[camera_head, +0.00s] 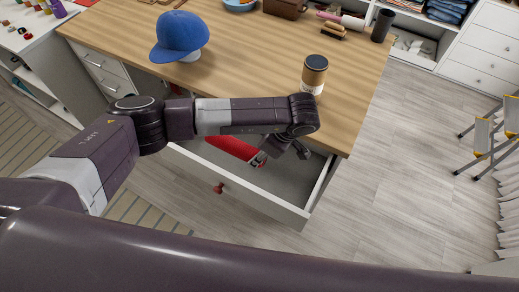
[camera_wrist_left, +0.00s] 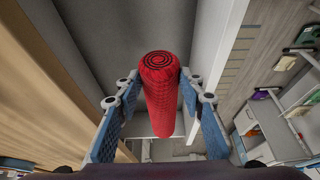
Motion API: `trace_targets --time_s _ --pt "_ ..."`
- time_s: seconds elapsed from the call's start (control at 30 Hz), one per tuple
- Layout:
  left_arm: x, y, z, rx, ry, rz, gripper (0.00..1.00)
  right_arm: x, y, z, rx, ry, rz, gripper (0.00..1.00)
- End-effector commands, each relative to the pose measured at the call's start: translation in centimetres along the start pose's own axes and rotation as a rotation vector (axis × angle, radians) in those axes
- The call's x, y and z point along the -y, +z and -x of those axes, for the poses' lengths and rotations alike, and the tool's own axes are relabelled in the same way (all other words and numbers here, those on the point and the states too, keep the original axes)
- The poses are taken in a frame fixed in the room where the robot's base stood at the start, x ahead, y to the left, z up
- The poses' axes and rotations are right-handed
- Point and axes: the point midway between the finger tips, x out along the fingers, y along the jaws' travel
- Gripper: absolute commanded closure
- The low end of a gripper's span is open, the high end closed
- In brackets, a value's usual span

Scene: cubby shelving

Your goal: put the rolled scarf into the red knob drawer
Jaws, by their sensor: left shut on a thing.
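The rolled scarf (camera_head: 233,147) is a red roll with a dark spiral on its end. It also shows in the left wrist view (camera_wrist_left: 160,90), between the blue finger pads. My left gripper (camera_head: 280,153) is shut on it, holding it within the outline of the open drawer; I cannot tell whether it touches the drawer floor. The drawer (camera_head: 268,206) is white with a grey inside, pulled out from under the wooden table. Its red knob (camera_head: 219,188) is on the front panel. My left arm hides part of the drawer and scarf. My right gripper is not in view.
The wooden table (camera_head: 245,60) carries a blue cap (camera_head: 181,37), a lidded cup (camera_head: 314,74) near the edge above the drawer, and a dark cylinder (camera_head: 382,25). A yellow-and-grey step stool (camera_head: 487,134) stands at right. The floor between is clear.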

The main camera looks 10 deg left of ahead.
Motion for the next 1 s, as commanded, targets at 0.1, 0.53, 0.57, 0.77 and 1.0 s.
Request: trace_targets --time_s 0.1,0.53,0.57,0.77,1.0 --pt "0.0 0.7 -1.7 0.001 0.0 0.0 1.0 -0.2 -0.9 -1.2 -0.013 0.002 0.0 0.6" --pt "0.0 2.7 -6.5 0.0 0.0 0.0 1.0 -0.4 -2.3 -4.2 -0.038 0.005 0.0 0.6" --pt "0.0 2.8 -6.8 0.0 0.0 0.0 1.0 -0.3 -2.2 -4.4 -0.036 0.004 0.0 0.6" --pt "0.0 3.6 -8.8 0.001 0.001 -0.001 1.0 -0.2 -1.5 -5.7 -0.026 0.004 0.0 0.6" --pt "0.0 4.1 -10.0 0.001 0.0 0.0 1.0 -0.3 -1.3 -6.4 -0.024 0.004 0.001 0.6"
